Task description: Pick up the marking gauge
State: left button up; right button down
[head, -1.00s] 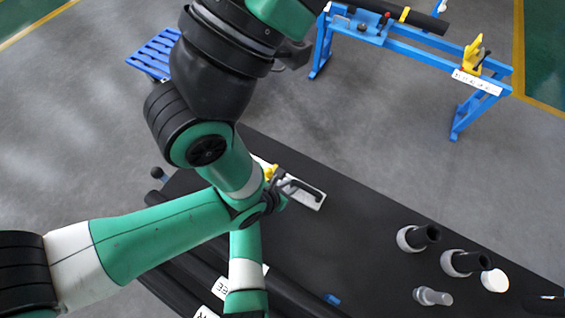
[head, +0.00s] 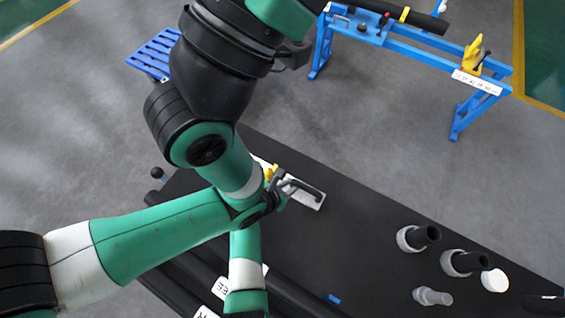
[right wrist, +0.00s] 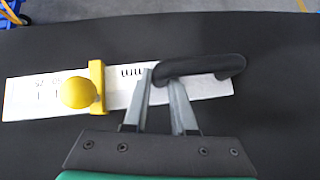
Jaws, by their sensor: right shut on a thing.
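The marking gauge is a white scale plate (right wrist: 30,98) with a yellow slider and round yellow knob (right wrist: 82,92) and a black bar handle (right wrist: 215,67). It lies on the dark table, and it also shows in the head view (head: 313,200), partly covered by my arm. My right gripper (right wrist: 160,75) is shut on the black handle near its left end in the right wrist view. In the head view the right gripper (head: 283,187) is small beside my green arm links. My left gripper is not seen.
The black table (head: 370,240) carries grey cylindrical pieces with black tops (head: 415,238), a white disc (head: 494,281) and a grey fitting (head: 432,297) at the right. Black tubes (head: 290,295) lie at the front. A blue stand (head: 400,45) is behind. The middle table is clear.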

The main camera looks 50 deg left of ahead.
aim_at(294, 179)
jog(key=shift+r, duration=0.1)
jog(key=shift+r+p, duration=0.45)
jog(key=shift+r, duration=0.05)
notch_tip(294, 179, up, 3)
jog(key=shift+a+f+p, duration=0.1)
jog(key=shift+p, duration=1.05)
jog(key=s+d+r+p, duration=0.6)
jog(key=s+r+p, duration=0.3)
jog(key=s, duration=0.3)
jog(key=shift+s+d+p, duration=0.2)
jog(key=shift+d+p, duration=0.15)
jog(key=shift+p, duration=0.5)
